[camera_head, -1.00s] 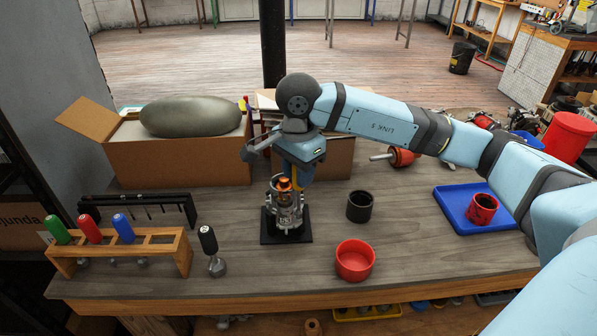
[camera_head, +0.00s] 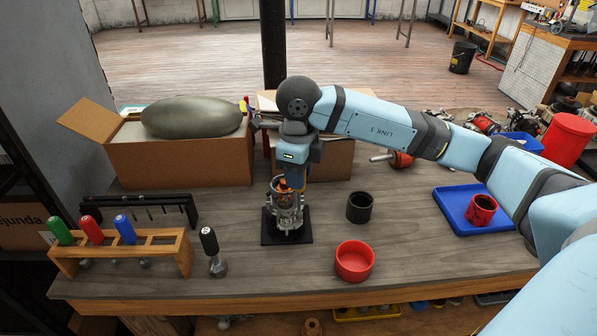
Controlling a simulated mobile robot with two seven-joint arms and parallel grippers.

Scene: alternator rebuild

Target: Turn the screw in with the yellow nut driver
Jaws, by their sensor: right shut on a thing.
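The silver alternator housing (camera_head: 288,209) with orange-brown parts at its top stands upright on a black square base plate (camera_head: 270,238) in the middle of the bench. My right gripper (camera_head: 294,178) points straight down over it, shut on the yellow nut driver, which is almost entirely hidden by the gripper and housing. The screw cannot be made out, so I cannot tell whether the driver's tip touches it. My left gripper is not in view.
A wooden rack (camera_head: 155,251) holds green, red and blue-handled drivers. A black-handled driver (camera_head: 209,241) stands beside it. A black cup (camera_head: 360,207) and red bowl (camera_head: 354,261) sit right of the alternator. Cardboard boxes stand behind.

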